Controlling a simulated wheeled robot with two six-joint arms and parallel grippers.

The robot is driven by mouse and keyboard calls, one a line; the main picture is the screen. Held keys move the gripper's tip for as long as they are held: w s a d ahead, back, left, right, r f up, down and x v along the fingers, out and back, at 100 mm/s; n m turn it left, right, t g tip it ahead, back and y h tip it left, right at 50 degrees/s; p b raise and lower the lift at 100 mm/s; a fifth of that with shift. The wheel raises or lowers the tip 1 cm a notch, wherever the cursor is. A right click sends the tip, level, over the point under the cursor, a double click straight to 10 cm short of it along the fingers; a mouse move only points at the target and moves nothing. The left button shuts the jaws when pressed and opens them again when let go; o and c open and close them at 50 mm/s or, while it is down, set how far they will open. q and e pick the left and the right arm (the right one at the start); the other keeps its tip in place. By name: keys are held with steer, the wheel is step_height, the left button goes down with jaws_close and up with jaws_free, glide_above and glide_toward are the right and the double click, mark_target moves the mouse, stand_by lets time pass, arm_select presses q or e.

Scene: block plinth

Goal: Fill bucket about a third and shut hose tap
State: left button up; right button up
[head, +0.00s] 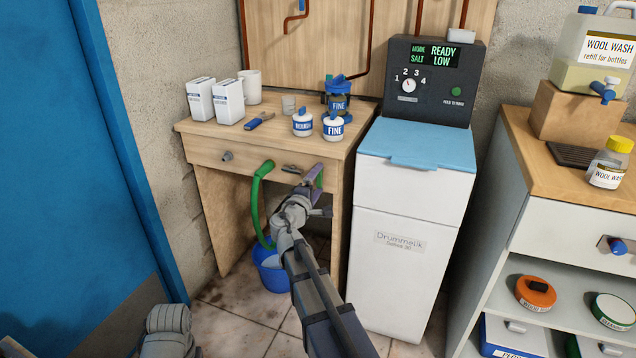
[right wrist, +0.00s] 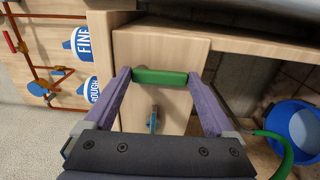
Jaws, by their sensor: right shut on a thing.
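My right gripper (head: 316,180) is at the front of the wooden table, and in the right wrist view its purple fingers are shut on a short green bar (right wrist: 160,77). I cannot tell whether this bar joins the green hose (head: 256,205). The hose arches in front of the table and hangs down to the blue bucket (head: 272,277) on the floor. It also runs to the bucket in the right wrist view (right wrist: 294,125). A pale surface shows inside the bucket; its level is hard to judge. Which part is the hose tap is unclear. My left gripper's fingers are not visible.
The wooden table (head: 215,140) bears white boxes (head: 229,101), a cup and FINE jars (head: 333,127). Pipes run on the board behind it. A white Drummelik machine (head: 405,240) stands to the right, then a shelf unit (head: 560,215). A blue panel (head: 110,130) is at the left.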

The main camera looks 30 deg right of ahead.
stand_by(0.4)
steer(key=o, duration=1.1)
steer(key=shift+c, duration=0.2)
steer(key=shift+s, duration=0.1)
steer(key=v, duration=0.7)
steer(key=shift+s+a, duration=0.2)
steer(key=shift+a, duration=0.1)
